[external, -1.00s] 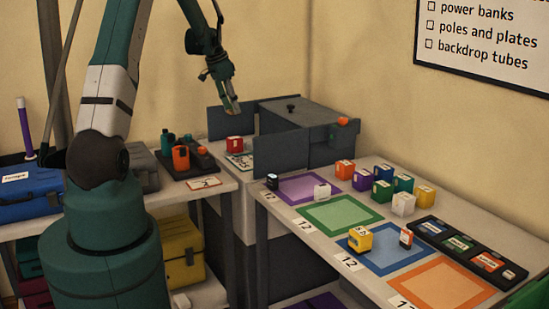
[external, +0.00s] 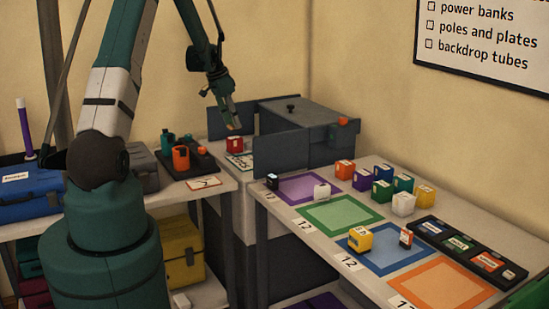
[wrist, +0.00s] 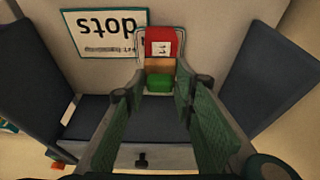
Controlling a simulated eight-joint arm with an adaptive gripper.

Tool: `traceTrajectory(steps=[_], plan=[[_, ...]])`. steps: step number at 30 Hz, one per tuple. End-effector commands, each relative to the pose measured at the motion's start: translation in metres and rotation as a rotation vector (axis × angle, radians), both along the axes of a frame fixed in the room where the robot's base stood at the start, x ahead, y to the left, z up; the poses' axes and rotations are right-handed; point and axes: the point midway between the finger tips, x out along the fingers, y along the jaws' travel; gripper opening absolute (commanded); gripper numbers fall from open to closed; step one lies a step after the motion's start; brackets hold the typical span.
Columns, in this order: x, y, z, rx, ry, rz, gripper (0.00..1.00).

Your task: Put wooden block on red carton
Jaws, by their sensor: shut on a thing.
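The wooden block (wrist: 160,64) is tan and sits between my fingertips in the wrist view, with a green patch (wrist: 160,83) right beside it; I cannot tell if the green is part of the block. My gripper (external: 233,122) is shut on the block and points down, just above the red carton (external: 234,144). In the wrist view the red carton (wrist: 164,42), with a white label, shows just past the block. The block looks small in the external view, and the gap to the carton is hard to judge.
A printed card (wrist: 104,33) lies by the carton. Dark panels (external: 281,154) stand upright beside it, and a grey box (external: 300,115) is behind. A dark tray (external: 188,160) with orange and green items is at the left. Several small cartons stand on the right table.

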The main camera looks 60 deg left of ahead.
Motion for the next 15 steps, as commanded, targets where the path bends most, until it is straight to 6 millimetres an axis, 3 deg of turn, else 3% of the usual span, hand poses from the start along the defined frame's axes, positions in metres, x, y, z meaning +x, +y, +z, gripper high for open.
traceTrajectory(steps=[9,15], plan=[[0.000,0.000,-0.030,0.000,0.000,0.000,0.13],[0.000,0.000,-0.036,0.000,0.000,0.000,0.13]])
